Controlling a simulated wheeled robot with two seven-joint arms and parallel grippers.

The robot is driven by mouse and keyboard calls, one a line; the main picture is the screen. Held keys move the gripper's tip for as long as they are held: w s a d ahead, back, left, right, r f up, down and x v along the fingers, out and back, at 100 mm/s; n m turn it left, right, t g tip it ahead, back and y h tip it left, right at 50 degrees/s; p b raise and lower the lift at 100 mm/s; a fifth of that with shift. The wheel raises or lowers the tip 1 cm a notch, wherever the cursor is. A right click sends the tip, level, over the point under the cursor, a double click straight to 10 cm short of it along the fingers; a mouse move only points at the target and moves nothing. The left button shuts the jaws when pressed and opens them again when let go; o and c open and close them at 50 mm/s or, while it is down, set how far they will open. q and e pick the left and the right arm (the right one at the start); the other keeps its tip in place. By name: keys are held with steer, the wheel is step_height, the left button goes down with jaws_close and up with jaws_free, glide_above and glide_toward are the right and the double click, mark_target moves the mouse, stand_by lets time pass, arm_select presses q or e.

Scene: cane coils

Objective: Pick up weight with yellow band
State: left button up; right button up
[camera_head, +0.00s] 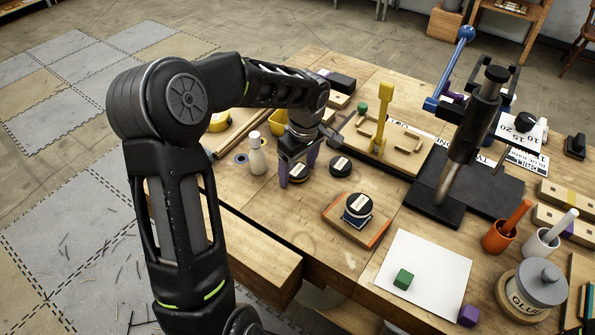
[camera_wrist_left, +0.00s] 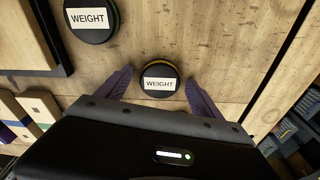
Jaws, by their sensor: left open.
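The weight with the yellow band (camera_wrist_left: 160,80) is a round black disc with a white "WEIGHT" label. It stands on the wooden table, and its yellow-orange edge shows in the left wrist view. In the head view the same weight (camera_head: 298,173) shows partly below my left gripper. My left gripper (camera_head: 298,168) is open, pointing down, with one purple finger on each side of this weight. In the wrist view gaps show between the fingers and the weight. A second black weight (camera_head: 340,166) stands just to the right; it also shows in the wrist view (camera_wrist_left: 92,18).
Another weight (camera_head: 358,205), with a blue band, sits on an orange-edged wooden board (camera_head: 330,210). A white bottle (camera_head: 257,153) stands close left of my gripper. A black lever press (camera_head: 470,130) stands to the right. White paper (camera_head: 435,265) lies nearer the front.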

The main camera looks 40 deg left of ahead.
stand_by(0.3)
arm_select(q)
jaws_close()
stand_by(0.7)
steer(key=shift+r, duration=0.1)
